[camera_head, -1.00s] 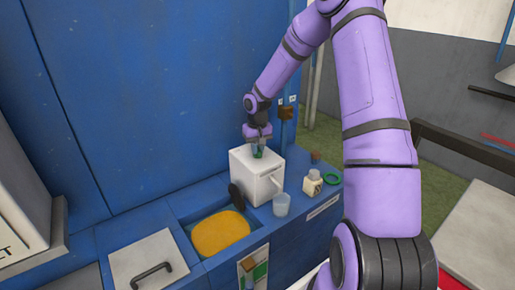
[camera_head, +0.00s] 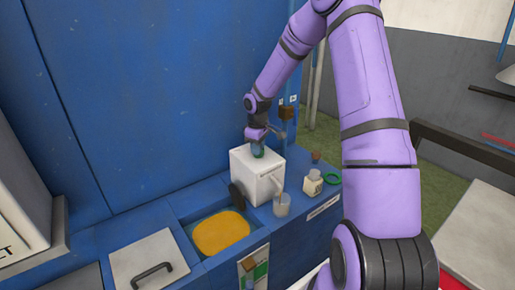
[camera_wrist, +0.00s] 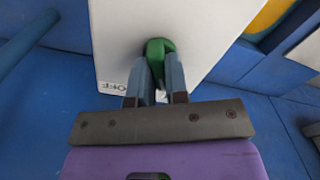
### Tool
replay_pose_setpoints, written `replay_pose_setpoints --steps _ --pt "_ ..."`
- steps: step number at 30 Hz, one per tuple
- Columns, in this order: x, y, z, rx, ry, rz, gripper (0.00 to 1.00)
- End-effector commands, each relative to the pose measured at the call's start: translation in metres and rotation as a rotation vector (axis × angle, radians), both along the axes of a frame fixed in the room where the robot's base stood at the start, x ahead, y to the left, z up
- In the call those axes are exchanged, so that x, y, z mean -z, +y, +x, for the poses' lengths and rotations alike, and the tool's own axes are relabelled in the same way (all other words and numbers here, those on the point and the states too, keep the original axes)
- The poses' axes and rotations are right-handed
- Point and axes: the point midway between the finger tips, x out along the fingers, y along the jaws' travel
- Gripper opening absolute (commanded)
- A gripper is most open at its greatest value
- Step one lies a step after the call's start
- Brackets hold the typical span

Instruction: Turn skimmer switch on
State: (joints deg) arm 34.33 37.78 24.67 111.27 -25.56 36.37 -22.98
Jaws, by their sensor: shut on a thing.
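The skimmer is a white box (camera_head: 258,171) on the blue counter, with a spout on its right front side. Its green switch (camera_wrist: 160,47) sits on its top face. My gripper (camera_wrist: 161,82) comes from above, with its two fingers shut on the green switch, one on each side. The fingers hide part of the switch. Lettering that looks like "OFF" (camera_wrist: 113,88) shows on the top face left of the fingers in the wrist view. A dark disc (camera_head: 237,195) stands at the skimmer's left side, over the basin. A clear cup (camera_head: 282,205) stands below the spout.
A blue-rimmed basin with orange-yellow contents (camera_head: 221,233) is left of the skimmer. A small labelled bottle (camera_head: 313,183), a green ring (camera_head: 332,179) and a brown stopper (camera_head: 316,156) stand to the right. A tall blue wall (camera_head: 170,90) rises close behind.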

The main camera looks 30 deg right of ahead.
Motion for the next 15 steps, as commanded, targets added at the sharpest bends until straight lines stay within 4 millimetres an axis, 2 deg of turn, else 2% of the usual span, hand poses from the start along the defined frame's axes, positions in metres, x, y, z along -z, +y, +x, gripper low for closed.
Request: replay_pose_setpoints --steps 15 --pt "-0.001 -0.0002 0.0009 -0.057 -0.004 -0.001 0.0"
